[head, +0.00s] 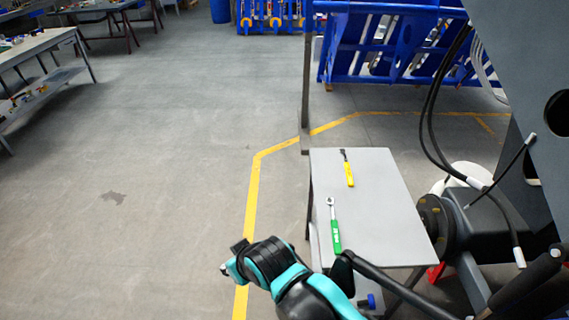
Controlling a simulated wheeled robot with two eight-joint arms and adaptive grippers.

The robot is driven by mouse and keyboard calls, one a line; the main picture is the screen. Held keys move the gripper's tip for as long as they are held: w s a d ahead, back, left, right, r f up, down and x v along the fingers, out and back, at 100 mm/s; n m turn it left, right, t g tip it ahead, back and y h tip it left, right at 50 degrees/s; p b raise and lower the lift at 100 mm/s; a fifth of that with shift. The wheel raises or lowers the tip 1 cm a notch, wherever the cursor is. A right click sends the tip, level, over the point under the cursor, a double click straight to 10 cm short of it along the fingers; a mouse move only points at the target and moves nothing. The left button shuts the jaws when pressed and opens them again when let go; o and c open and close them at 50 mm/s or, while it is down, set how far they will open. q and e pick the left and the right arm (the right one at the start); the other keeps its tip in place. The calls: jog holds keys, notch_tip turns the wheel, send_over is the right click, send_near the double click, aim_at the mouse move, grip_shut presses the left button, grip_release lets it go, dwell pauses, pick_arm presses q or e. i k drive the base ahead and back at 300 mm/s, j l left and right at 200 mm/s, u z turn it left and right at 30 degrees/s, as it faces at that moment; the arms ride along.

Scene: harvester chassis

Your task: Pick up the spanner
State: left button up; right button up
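Two hand tools lie on the small grey table (385,195) right of centre in the head view. The nearer one, with a green handle and a rounded metal head, looks like a spanner or ratchet (334,228); its head points away from me. The farther tool has a yellow handle (349,174) and a dark, thin end; its exact type is too small to tell. A teal and black part of my arm (290,280) shows at the bottom, in front of the table's near left corner. I make out no gripper fingers, and nothing touches either tool.
The dark harvester chassis (515,190) with hanging black cables stands close on the table's right. A thin post (306,80) rises behind the table. Blue racks (385,45) stand at the back. Workbenches (35,45) are at far left. The floor (150,190) on the left is clear.

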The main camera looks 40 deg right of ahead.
aim_at(347, 166)
jog(key=i+j+u, duration=0.1)
jog(key=i+j, duration=0.15)
jog(key=i, duration=0.15)
jog(key=i+j, duration=0.2)
jog(key=i, duration=0.25)
jog(key=i+l+z, duration=0.1)
jog(key=i+z, duration=0.15)
jog(key=z, duration=0.15)
jog(key=i+z, duration=0.25)
jog(key=z, duration=0.15)
jog(key=i+j+z, duration=0.1)
jog(key=i+z, duration=0.15)
jog(key=z, duration=0.15)
jog(key=i+l+z, duration=0.4)
jog(key=i+z, duration=0.75)
jog(key=i, duration=0.25)
